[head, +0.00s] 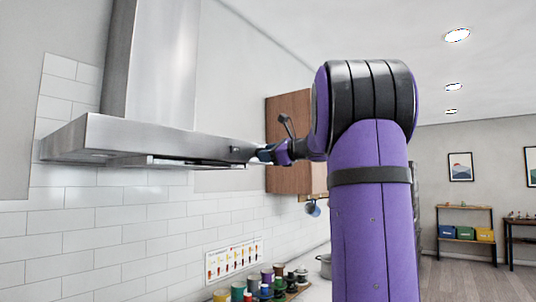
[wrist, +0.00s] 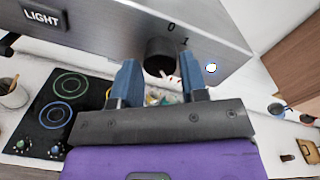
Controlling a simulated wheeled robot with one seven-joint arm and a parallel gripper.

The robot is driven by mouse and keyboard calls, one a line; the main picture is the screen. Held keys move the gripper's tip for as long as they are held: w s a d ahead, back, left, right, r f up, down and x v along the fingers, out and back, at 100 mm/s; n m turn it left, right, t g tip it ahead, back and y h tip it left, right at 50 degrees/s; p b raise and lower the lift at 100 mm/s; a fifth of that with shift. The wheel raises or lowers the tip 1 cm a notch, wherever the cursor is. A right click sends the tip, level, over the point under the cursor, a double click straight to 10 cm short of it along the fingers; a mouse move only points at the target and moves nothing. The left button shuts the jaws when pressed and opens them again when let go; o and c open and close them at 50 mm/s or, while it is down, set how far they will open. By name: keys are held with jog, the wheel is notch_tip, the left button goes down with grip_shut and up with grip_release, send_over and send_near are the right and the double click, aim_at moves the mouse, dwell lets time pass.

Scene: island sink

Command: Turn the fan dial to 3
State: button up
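The fan dial (wrist: 160,55) is a black round knob on the front face of the steel range hood (wrist: 105,28). The numbers 0 and 1 show beside it; other marks and its pointer are hidden or too small to read. My gripper (wrist: 158,64) is open, with one blue finger on each side of the dial. A gap shows between each finger and the dial; I cannot tell whether either touches. In the head view my gripper (head: 263,155) is at the right end of the hood (head: 120,135), and the dial is hardly visible.
A LIGHT label (wrist: 44,17) and another black control at the edge sit left on the hood. A cooktop (wrist: 62,120) lies below. Wooden wall cabinets (head: 288,120) stand beyond the hood. Spools (head: 237,291) stand on the counter.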

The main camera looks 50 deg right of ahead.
jog(key=shift+o, duration=1.3)
jog(key=s+d, duration=0.1)
jog(key=s, duration=0.9)
jog(key=shift+s+r, duration=0.2)
jog(key=shift+s, duration=0.2)
